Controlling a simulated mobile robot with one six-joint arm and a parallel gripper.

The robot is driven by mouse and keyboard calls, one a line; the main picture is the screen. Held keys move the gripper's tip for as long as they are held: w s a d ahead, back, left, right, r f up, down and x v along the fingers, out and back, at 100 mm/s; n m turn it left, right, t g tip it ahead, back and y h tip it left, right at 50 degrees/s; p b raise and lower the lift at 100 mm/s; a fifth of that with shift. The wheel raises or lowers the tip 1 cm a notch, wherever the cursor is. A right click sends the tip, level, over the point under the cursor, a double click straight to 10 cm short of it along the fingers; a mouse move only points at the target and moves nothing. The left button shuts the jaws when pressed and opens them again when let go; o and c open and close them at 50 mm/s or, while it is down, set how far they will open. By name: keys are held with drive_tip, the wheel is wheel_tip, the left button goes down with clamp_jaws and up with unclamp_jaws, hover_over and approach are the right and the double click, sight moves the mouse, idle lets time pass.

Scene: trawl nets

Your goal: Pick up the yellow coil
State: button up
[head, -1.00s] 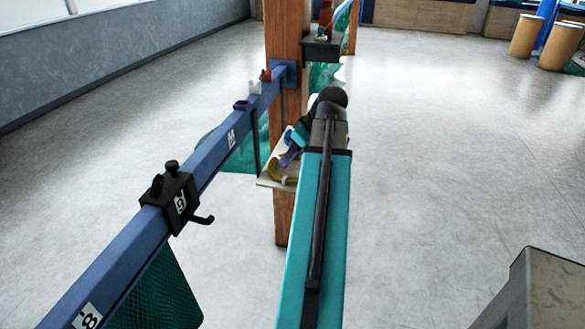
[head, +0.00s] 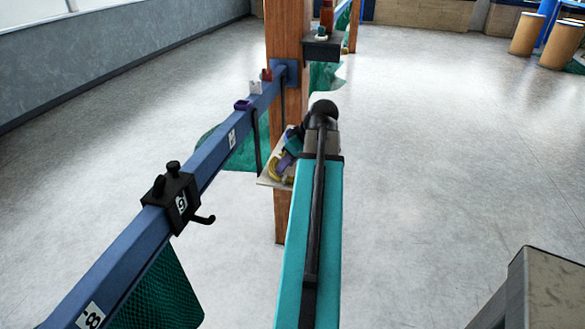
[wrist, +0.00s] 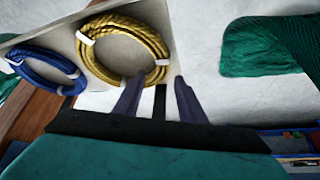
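The yellow coil (wrist: 122,22) is a ring of rope bound with white ties. It rests on a pale shelf board (wrist: 185,12) in the wrist view. In the head view, the yellow coil (head: 273,172) shows in part on the shelf by the wooden post. My gripper (wrist: 158,92) is open, with two dark purple fingers apart. The left finger's tip overlaps the coil's lower right edge in the wrist view; the right finger is outside the ring. I cannot tell whether they touch. My arm hides much of the gripper in the head view.
A blue coil (wrist: 45,68) lies left of the yellow one. The wooden post (head: 289,110) stands at the shelf. A blue rail (head: 150,225) with a black hook clamp (head: 177,200) runs along the left. Green netting (wrist: 262,52) hangs nearby. Open floor lies to the right.

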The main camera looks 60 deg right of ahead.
sight(282, 176)
drive_tip(key=shift+p+x, duration=0.85)
drive_tip(key=shift+x, duration=1.6)
drive_tip(key=shift+s+f, duration=0.1)
clamp_jaws()
